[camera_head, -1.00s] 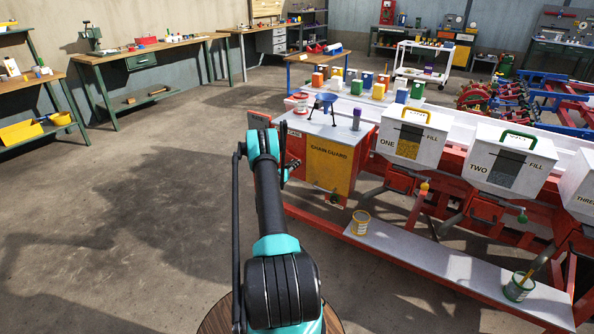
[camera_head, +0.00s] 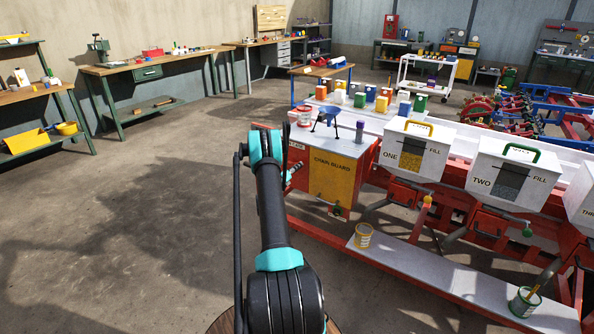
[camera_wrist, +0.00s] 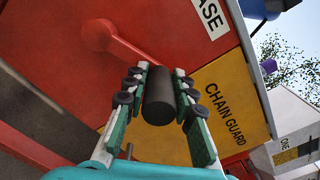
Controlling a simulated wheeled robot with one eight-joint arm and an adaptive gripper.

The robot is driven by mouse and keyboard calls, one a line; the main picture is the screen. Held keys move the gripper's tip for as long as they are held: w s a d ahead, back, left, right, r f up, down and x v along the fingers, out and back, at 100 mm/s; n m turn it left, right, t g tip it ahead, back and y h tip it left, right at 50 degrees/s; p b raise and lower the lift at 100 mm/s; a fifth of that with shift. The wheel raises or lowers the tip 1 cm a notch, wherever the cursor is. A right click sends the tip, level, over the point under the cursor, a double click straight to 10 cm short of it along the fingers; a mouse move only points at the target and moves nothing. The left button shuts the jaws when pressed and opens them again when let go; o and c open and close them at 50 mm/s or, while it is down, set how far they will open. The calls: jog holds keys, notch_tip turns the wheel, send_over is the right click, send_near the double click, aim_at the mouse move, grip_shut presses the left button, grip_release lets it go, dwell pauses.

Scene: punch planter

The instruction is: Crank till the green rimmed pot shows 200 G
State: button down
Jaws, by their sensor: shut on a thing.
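My gripper (camera_wrist: 160,98) is shut on the black crank handle (camera_wrist: 159,97), with a finger on either side of it. The red crank arm (camera_wrist: 118,44) runs from the handle to a hub at upper left on the red case panel, beside the yellow chain guard (camera_wrist: 222,95). In the head view my gripper is mostly hidden behind my arm, at the left of the chain guard (camera_head: 340,163).
A yellow rimmed pot (camera_head: 363,236) stands at the shelf's left end. White hoppers ONE (camera_head: 417,147) and TWO (camera_head: 512,172) stand above the shelf (camera_head: 440,265). The floor at left is clear.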

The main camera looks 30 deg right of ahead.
jog(key=shift+w+a+r, duration=0.1)
jog(key=shift+r, duration=0.05)
jog(key=c, duration=1.3)
grip_release()
jog(key=shift+o, duration=0.2)
jog(key=v, duration=1.2)
